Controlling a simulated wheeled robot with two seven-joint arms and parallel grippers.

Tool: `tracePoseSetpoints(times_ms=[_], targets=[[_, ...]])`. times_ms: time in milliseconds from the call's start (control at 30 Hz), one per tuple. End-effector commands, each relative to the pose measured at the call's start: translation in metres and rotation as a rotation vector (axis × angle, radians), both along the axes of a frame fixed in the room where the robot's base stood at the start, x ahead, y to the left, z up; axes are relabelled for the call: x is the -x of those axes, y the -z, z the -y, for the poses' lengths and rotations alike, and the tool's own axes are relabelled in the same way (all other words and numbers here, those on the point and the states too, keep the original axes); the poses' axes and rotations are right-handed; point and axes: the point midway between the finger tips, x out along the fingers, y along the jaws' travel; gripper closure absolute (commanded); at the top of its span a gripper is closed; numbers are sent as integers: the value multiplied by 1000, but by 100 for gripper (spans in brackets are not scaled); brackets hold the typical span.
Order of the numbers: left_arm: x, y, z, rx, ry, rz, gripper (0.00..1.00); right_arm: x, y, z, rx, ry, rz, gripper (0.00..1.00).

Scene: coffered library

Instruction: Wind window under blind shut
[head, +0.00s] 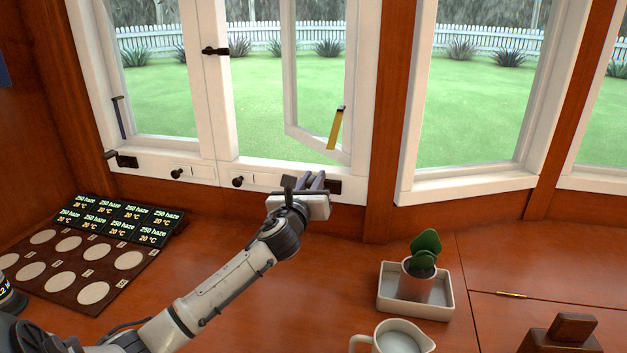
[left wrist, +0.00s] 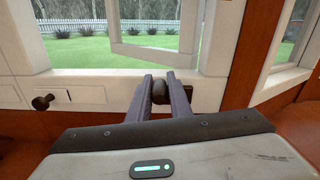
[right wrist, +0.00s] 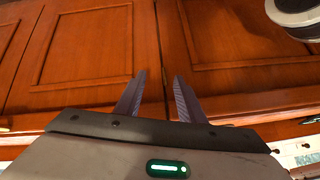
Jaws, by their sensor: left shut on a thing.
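A white-framed window sash (head: 290,75) stands ajar, swung outward at an angle from its frame. A yellow strip (head: 335,128) shows at its lower right corner. My left gripper (head: 316,180) is at the sill below this sash. In the left wrist view its fingers (left wrist: 159,88) are shut on the dark knob of a winder (left wrist: 160,92). The winder's dark mount (head: 334,187) shows just right of the fingers. The fingers partly hide the knob. My right gripper (right wrist: 158,88) is open and empty, in front of wooden panels. No blind is in view.
Another winder (head: 122,160) sits on the sill at left, under another pane. Small dark knobs (head: 238,182) lie along the sill. A tray with a potted plant (head: 418,275), a white jug (head: 397,338) and labelled dark boxes (head: 120,220) stand on the wooden desk.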

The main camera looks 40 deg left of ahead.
Motion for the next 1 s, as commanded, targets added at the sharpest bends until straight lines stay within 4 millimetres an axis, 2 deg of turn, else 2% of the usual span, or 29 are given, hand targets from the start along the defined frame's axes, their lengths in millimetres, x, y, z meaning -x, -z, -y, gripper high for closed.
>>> tracePoseSetpoints(times_ms=[633,1000], targets=[[4,7,-7,71,-12,27,100,-1,-4,2,0,10,10,64],[8,19,-14,316,-14,158,100,0,-9,9,-4,44,34,64]])
